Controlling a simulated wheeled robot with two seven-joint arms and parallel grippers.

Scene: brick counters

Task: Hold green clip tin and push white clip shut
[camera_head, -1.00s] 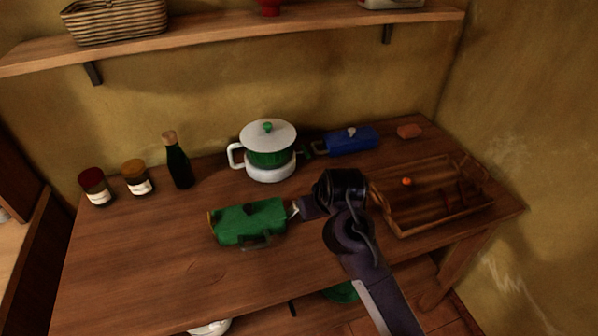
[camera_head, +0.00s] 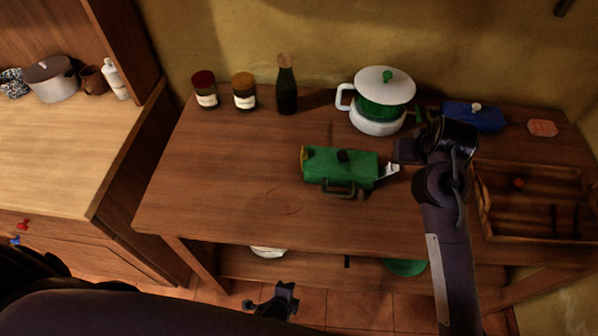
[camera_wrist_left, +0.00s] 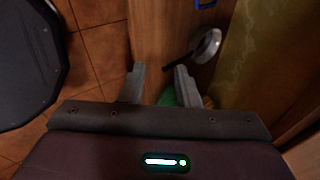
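A green clip tin (camera_head: 340,168) lies on the brown table, its handle toward the front. A white clip (camera_head: 389,170) sticks out at its right end. My right gripper (camera_head: 402,150) is just right of the tin, close above the white clip. I cannot tell whether it touches the clip, and its fingers are too dark to read. My left gripper (camera_head: 275,303) is low in front of the table, well away from the tin. In the left wrist view its two fingers (camera_wrist_left: 160,84) are apart with nothing between them.
A white and green pot (camera_head: 383,98), a dark bottle (camera_head: 286,88) and two jars (camera_head: 244,92) stand behind the tin. A blue box (camera_head: 472,118) and a wooden tray (camera_head: 530,236) are to the right. The table left of the tin is clear.

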